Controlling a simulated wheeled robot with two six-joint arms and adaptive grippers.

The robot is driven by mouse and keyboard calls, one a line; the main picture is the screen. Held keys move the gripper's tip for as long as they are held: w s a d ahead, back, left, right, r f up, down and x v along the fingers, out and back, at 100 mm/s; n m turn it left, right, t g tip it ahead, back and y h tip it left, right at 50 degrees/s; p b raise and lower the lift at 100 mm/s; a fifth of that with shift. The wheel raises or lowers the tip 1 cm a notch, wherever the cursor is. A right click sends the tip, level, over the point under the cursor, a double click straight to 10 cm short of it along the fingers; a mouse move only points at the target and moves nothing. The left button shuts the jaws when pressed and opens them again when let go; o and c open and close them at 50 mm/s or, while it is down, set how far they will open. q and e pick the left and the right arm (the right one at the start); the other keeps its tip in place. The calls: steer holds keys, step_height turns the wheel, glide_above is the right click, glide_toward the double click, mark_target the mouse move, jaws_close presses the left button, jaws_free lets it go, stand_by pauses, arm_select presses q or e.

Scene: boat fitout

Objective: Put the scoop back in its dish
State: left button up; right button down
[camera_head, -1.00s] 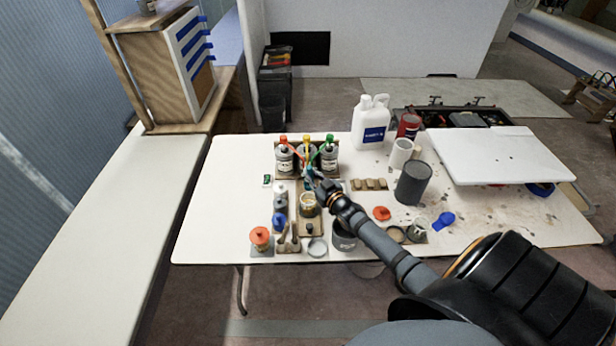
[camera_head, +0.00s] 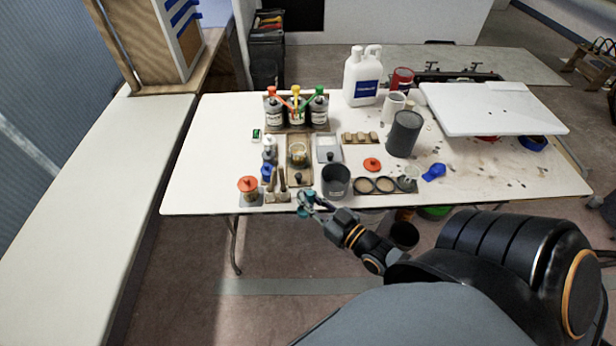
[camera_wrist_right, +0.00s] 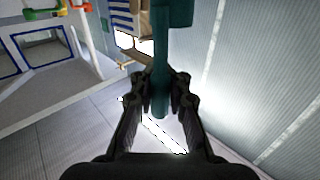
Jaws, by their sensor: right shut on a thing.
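My right gripper (camera_head: 308,200) is shut on a teal scoop (camera_head: 303,194), at the front edge of the table, left of a dark grey cup. In the right wrist view the scoop (camera_wrist_right: 164,60) stands out between the two fingers (camera_wrist_right: 160,105), its wider part toward the top of the picture. I cannot tell which thing is its dish. A round grey disc seen earlier left of the dark cup is hidden or hard to make out behind the gripper. My left gripper is not in view.
The dark grey cup (camera_head: 336,182) and shallow round dishes (camera_head: 364,185) stand to the right. A wooden tray (camera_head: 299,178) with a glass jar, brushes (camera_head: 277,187) and an orange-lidded jar (camera_head: 249,188) are to the left. Bottles (camera_head: 297,112) stand behind. A blue object (camera_head: 433,172) lies right.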

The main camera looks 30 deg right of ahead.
steer(key=w+d+f+b, duration=0.2)
steer(key=w+f+b, duration=0.1)
steer(key=w+f, duration=0.1)
steer(key=w+d+f+b, duration=0.3)
steer(key=w+f+b, duration=0.1)
steer(key=w+d+f+b, duration=0.3)
steer(key=f+b, duration=0.1)
steer(key=f, duration=0.1)
steer(key=shift+w+f, duration=0.1)
steer(key=shift+w, duration=0.3)
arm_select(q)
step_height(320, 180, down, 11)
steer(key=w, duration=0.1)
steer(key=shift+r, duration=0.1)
arm_select(e)
steer(key=shift+s, duration=0.1)
steer(key=c, duration=1.8)
jaws_free()
steer(key=shift+f, duration=0.15)
steer(key=shift+c, duration=0.2)
steer(key=shift+o, duration=1.4)
